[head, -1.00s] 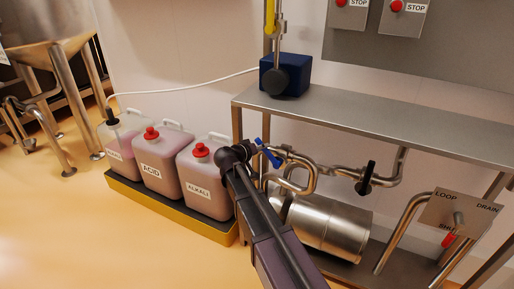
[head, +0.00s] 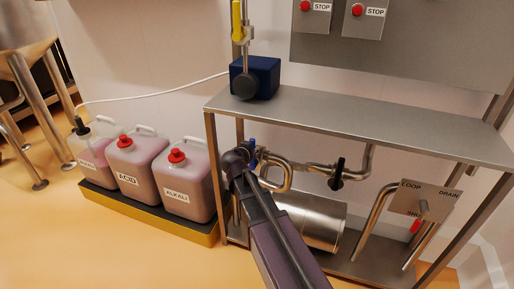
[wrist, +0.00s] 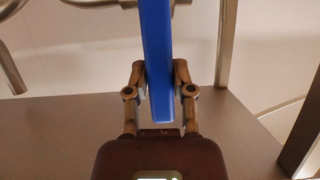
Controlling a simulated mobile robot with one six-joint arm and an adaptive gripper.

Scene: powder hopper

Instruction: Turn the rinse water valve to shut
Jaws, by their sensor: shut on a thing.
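A blue valve lever (head: 252,144) sits on the steel pipework under the shelf; no label on it is readable. It looks short and near upright in the head view, partly hidden by my arm. In the wrist view the blue lever (wrist: 157,50) runs from the top edge down between the fingers. My gripper (wrist: 160,85) is shut on the lever's end, one finger on each side. In the head view my gripper is hard to make out at the end of my dark arm.
A steel frame with a shelf (head: 380,133) stands over the pipes and a steel cylinder (head: 312,222). A black-handled valve (head: 338,172) and a red-handled valve (head: 416,225) are to the right. Jugs, one marked alkali (head: 188,178), stand at left. Open floor lies in front.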

